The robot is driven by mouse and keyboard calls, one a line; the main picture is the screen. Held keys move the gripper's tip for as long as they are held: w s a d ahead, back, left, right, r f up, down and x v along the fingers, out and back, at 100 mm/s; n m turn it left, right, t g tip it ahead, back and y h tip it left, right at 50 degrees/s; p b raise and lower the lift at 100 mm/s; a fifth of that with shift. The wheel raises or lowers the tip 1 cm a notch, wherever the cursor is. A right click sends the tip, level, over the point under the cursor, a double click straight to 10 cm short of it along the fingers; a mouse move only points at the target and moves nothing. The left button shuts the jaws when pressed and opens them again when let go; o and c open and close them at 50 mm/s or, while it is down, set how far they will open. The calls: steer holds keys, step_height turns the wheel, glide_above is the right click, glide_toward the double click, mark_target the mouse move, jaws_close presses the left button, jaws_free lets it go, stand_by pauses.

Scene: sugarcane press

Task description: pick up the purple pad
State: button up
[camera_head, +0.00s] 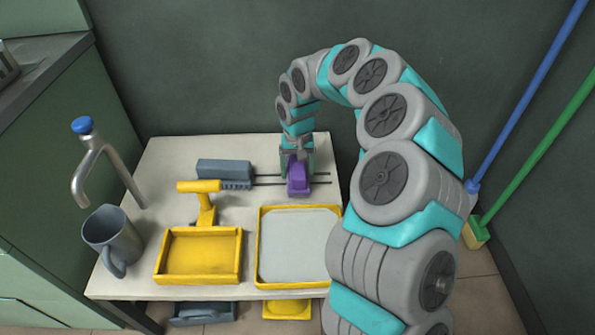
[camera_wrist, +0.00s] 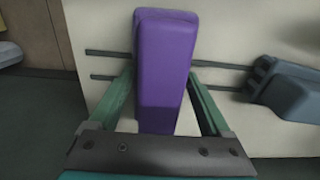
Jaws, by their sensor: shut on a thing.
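The purple pad (camera_head: 298,180) is a rounded block at the back right of the pale table in the head view. In the wrist view the purple pad (camera_wrist: 163,65) stands out between the two green fingers. My gripper (camera_head: 298,160) comes down on it from above and is shut on it; the gripper also shows in the wrist view (camera_wrist: 160,90). The pad is over or on two thin dark rods (camera_head: 320,179). I cannot tell whether it is clear of them. Part of the pad is hidden by the gripper.
A grey-blue block (camera_head: 224,173) sits at the rods' left end. A yellow tray (camera_head: 161,262) and a yellow-rimmed pale tray (camera_head: 258,250) lie in front. A yellow handle (camera_head: 198,186), a grey mug (camera_head: 112,236) and a tap (camera_head: 98,155) stand left. Brooms lean at right.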

steer(key=c, duration=0.4)
steer(key=shift+w+r, duration=0.1)
steer(key=shift+r, duration=1.75)
steer(key=s, duration=0.5)
steer(key=s+r+b, duration=0.1)
steer(key=s, duration=0.4)
steer(key=s+b, duration=0.1)
steer(key=s, duration=0.5)
steer(key=shift+s+r, duration=0.1)
steer(key=shift+r, duration=0.15)
